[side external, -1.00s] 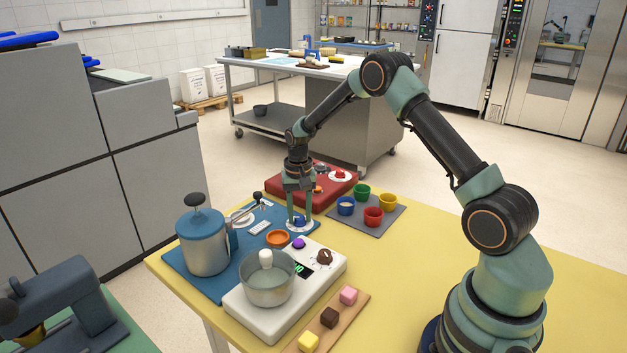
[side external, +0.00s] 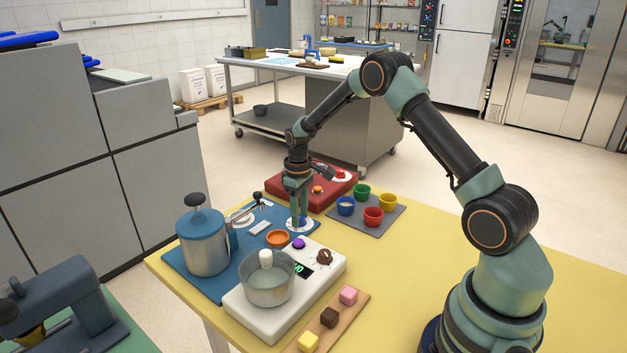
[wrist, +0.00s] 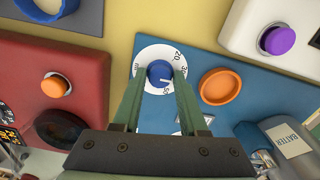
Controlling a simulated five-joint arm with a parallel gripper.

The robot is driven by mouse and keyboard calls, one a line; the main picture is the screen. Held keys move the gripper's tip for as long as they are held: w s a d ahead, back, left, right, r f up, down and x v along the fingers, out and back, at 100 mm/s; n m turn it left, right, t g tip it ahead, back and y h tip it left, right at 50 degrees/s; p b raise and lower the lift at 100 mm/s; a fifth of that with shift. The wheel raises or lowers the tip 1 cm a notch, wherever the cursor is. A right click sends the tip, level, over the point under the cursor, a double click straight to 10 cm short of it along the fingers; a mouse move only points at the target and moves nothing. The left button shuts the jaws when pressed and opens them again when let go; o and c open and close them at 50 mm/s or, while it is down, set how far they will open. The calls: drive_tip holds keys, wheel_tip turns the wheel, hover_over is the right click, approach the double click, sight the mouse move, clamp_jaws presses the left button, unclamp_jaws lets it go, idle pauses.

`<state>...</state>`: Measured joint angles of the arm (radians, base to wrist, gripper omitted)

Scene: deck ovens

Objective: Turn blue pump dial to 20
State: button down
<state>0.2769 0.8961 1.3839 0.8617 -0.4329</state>
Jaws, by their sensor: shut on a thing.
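The blue pump dial (wrist: 159,73) is a round blue knob on a white disc with printed numbers, set in the blue pump's plate. In the wrist view its white mark points right, between the 20 at upper right and the 50 at the bottom. My gripper (wrist: 158,84) points down with a finger on each side of the knob, shut on it. In the side view, my gripper (side external: 299,222) stands over the white dial disc (side external: 306,229) and its fingers mostly hide the knob.
An orange dish (side external: 278,239) and the batter canister (side external: 203,243) stand near the dial. A white scale (side external: 319,278) with a purple knob (side external: 298,243) is in front. A red unit (side external: 285,187) lies behind, and coloured cups (side external: 373,216) sit on a grey mat to the right.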

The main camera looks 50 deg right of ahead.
drive_tip(key=n, duration=0.5)
drive_tip(key=shift+n, duration=0.3)
drive_tip(key=n, duration=0.5)
drive_tip(key=shift+n, duration=0.4)
drive_tip(key=shift+c, duration=2.2)
unclamp_jaws()
wheel_tip(320, 180, up, 12)
drive_tip(key=shift+r, duration=0.15)
